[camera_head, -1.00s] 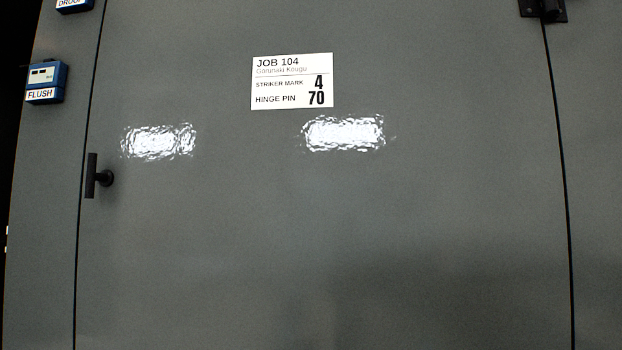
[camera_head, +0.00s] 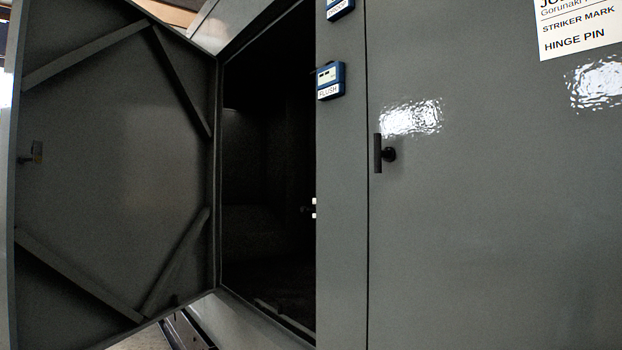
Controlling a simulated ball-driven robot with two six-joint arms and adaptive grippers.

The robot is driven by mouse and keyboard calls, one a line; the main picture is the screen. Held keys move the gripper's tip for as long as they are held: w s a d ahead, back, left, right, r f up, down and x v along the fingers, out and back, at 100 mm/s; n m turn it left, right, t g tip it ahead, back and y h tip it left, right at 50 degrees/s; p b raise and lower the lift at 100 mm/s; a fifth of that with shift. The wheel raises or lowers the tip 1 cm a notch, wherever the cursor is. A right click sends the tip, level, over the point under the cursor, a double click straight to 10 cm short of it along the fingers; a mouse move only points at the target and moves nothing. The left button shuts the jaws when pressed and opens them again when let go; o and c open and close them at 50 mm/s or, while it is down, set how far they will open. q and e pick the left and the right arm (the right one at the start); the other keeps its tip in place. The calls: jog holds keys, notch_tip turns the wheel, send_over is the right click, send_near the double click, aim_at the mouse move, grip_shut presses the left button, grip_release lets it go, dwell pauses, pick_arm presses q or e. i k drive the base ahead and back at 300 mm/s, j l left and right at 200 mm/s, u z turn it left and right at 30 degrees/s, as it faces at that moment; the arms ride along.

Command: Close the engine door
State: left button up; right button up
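An open grey door (camera_head: 110,170) stands at the left, swung outward, its inner face with diagonal braces toward me. A small latch part (camera_head: 36,152) sits near its outer left edge. Its right edge meets the frame beside a dark opening (camera_head: 265,190). A second grey door (camera_head: 480,240) on the right lies flat in its frame, with a dark T-handle (camera_head: 384,153) near its left edge. The frames do not name which one is the engine door. Neither of my grippers shows.
A post (camera_head: 341,220) between the opening and the right door carries a blue-and-white box marked FLUSH (camera_head: 330,79) and another blue box (camera_head: 339,8) above it. A white job label (camera_head: 578,25) is on the right door. A dark rail (camera_head: 186,330) shows below the open door.

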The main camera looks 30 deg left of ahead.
aim_at(104, 240)
jog(key=i+j, duration=0.1)
jog(key=j, duration=2.6)
jog(key=k+j+z, duration=0.1)
jog(key=j, duration=1.5)
jog(key=k+j+z, duration=0.1)
jog(key=j, duration=0.65)
jog(key=i+j, duration=0.15)
jog(key=j, duration=0.2)
jog(key=i+j, duration=0.15)
jog(key=j, duration=0.2)
jog(key=i+j, duration=0.15)
jog(key=j, duration=0.2)
jog(key=i+j+z, duration=0.1)
jog(key=j, duration=0.25)
jog(key=k+j+z, duration=0.1)
jog(key=j, duration=0.25)
jog(key=k+j+z, duration=0.15)
jog(key=j, duration=0.15)
